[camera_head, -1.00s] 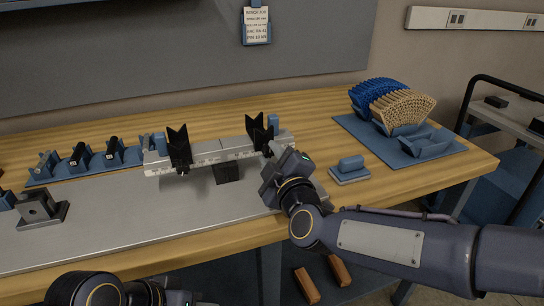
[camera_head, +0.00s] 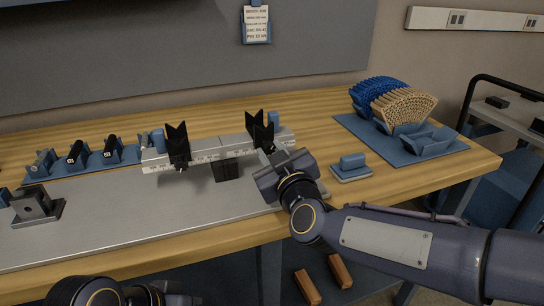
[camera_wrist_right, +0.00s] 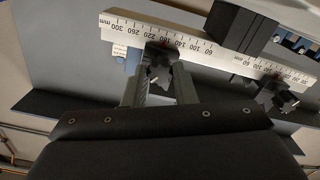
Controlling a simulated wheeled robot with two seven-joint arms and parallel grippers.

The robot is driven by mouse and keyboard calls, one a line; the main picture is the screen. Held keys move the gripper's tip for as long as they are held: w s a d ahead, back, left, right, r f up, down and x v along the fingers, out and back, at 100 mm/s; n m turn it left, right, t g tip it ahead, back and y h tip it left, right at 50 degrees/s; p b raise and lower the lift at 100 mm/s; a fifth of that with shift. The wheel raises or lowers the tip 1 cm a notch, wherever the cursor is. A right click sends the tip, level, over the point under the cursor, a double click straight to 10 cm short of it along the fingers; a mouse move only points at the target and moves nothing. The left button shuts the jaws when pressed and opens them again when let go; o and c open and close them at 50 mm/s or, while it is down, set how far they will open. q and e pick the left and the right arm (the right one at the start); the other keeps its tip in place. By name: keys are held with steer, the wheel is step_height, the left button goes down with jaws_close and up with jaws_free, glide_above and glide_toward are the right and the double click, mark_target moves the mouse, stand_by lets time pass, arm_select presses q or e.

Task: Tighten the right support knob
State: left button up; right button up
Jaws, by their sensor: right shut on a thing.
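A scaled metal beam (camera_head: 205,156) stands on the grey plate with two black V-shaped supports: the left support (camera_head: 177,146) and the right support (camera_head: 261,131). In the right wrist view the beam (camera_wrist_right: 128,24) runs diagonally, and the right support knob (camera_wrist_right: 160,62), black and lobed, sits between my right fingers. My right gripper (camera_wrist_right: 160,88) is shut on that knob. In the head view my right gripper (camera_head: 272,158) is in front of the right support and hides the knob. The left knob (camera_wrist_right: 280,98) shows at right in the wrist view. My left gripper (camera_head: 178,298) is partly visible at the bottom edge; its jaws are unclear.
A black block (camera_head: 227,167) is under the beam's middle. A grey block fixture (camera_head: 34,204) stands at left, near a blue holder (camera_head: 90,163) with several parts. A small blue piece (camera_head: 352,162) and a blue mat (camera_head: 440,155) with lattice specimens (camera_head: 404,107) are at right.

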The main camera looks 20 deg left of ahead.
steer(key=m, duration=0.2)
steer(key=m+b, duration=0.1)
steer(key=m, duration=0.1)
steer(key=shift+f+m, duration=0.2)
steer(key=shift+m, duration=0.1)
steer(key=m+b, duration=0.1)
steer(key=m, duration=0.2)
steer(key=shift+m+b, duration=0.35)
steer(key=shift+m, duration=0.05)
steer(key=m+b, duration=0.1)
steer(key=m, duration=0.3)
steer(key=shift+b, duration=0.3)
steer(key=m+b, duration=0.1)
steer(key=m, duration=0.3)
steer(key=m+b, duration=0.1)
steer(key=m, duration=0.2)
steer(key=shift+m+b, duration=0.3)
steer(key=shift+b, duration=0.1)
steer(key=m+b, duration=0.2)
steer(key=m, duration=0.2)
steer(key=shift+m, duration=0.3)
steer(key=m+b, duration=0.1)
steer(key=m, duration=0.3)
steer(key=shift+b, duration=0.35)
steer(key=shift+m+b, duration=0.65)
steer(key=shift+m, duration=1.35)
